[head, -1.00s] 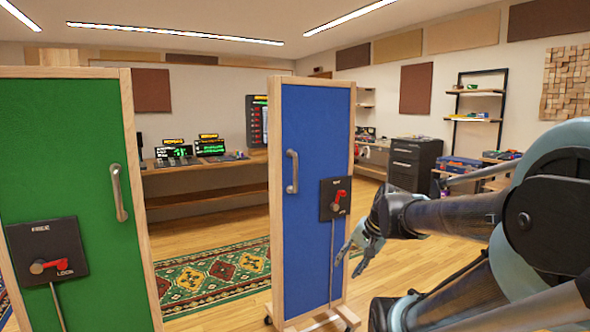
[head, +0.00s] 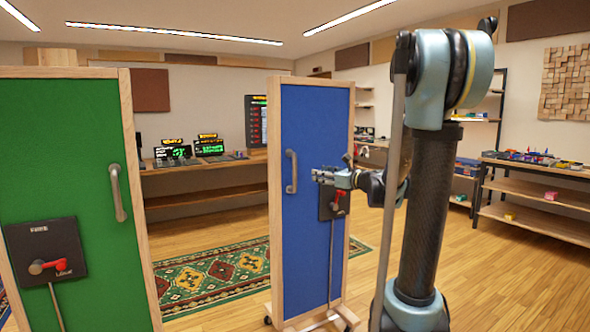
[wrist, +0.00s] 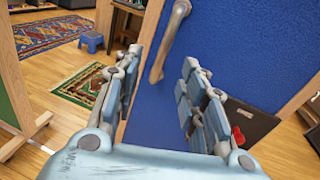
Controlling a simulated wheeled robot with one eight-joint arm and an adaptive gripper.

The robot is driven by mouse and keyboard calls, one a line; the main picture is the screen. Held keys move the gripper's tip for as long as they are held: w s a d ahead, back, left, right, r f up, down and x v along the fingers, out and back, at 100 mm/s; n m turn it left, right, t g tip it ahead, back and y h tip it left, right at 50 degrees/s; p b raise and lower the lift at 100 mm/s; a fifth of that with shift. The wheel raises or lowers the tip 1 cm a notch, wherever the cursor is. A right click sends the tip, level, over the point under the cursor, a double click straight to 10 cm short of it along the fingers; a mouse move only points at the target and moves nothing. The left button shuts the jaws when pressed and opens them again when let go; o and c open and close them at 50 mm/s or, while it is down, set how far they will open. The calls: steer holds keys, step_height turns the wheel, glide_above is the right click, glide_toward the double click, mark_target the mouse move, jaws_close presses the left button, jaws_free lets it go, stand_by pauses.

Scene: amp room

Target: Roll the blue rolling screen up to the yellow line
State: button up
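The blue rolling screen (head: 307,235) stands upright in a pale wood frame on casters, right of the green screen. Its grey vertical handle (head: 291,172) is on the left side of the panel; it also shows in the wrist view (wrist: 170,42). A black lock plate (head: 326,212) with a red lever (head: 339,198) sits on the right, partly hidden by my gripper. My gripper (head: 318,176) is in front of the panel, right of the handle. In the wrist view its fingers (wrist: 157,75) are spread and empty, with the handle beyond them. No yellow line shows.
A green screen (head: 75,170) with its own handle and lock plate (head: 47,252) stands close at left. A patterned rug (head: 215,275) lies behind the screens. Shelves (head: 540,180) stand at right. Wooden floor (head: 500,285) is clear at the front right.

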steer(key=shift+m+t, duration=0.4)
steer(key=shift+m, duration=0.3)
steer(key=x, duration=1.2)
steer(key=d+x, duration=0.1)
steer(key=x, duration=0.5)
steer(key=shift+w+a+r, duration=0.1)
steer(key=shift+w+r, duration=0.25)
steer(key=shift+w, duration=0.1)
jaws_close()
